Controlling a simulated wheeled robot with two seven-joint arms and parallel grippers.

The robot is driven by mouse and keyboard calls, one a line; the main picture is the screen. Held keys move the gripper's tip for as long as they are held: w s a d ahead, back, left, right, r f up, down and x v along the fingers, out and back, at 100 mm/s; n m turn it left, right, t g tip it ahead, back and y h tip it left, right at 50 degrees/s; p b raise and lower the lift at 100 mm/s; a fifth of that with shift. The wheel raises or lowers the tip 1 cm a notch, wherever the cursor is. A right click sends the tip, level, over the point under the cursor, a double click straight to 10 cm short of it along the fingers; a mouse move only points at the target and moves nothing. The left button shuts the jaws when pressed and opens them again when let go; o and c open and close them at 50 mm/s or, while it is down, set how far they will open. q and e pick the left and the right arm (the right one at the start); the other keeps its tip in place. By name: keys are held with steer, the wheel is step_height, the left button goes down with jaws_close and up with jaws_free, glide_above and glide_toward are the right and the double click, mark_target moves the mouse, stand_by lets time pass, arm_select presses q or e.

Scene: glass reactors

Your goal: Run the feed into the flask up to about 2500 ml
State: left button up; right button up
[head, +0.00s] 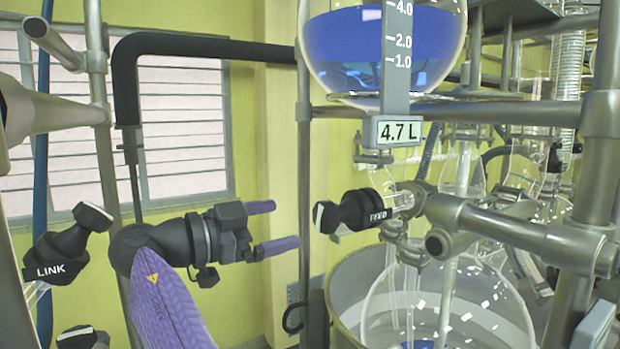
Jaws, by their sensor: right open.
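The feed valve (352,211) has a black handle marked FEED with a pale end face. It sits on a glass tube below the round upper vessel (340,45), which holds blue liquid. A scale (397,50) reading 1.0, 2.0 and 4.0 runs down that vessel, and a display (398,131) under it reads 4.7 L. The clear round flask (470,300) is below the valve; its lower part is cut off by the picture edge. My right gripper (286,224) is open and empty, its two purple fingers pointing at the feed valve with a gap between. My left gripper is out of view.
A valve marked LINK (62,257) stands at the far left. Metal posts (304,190) and clamp bars (520,230) frame the glassware. A metal pot (345,285) surrounds the flask. A black pipe (200,45) crosses the upper left.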

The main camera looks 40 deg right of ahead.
mark_target(320, 217)
steer(key=d+p, duration=0.1)
steer(key=d, duration=0.2)
steer(key=s+d+p, duration=0.1)
steer(key=d, duration=0.2)
steer(key=d+p, duration=0.1)
steer(key=d, duration=0.2)
steer(key=shift+s, duration=0.15)
steer(key=shift+d+f, duration=0.15)
steer(key=shift+d, duration=0.4)
steer(key=c, duration=1.2)
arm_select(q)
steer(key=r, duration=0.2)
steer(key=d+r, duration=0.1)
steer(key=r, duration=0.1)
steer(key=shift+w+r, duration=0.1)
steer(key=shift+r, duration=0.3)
arm_select(e)
steer(key=shift+o, duration=0.2)
steer(key=shift+n, duration=0.3)
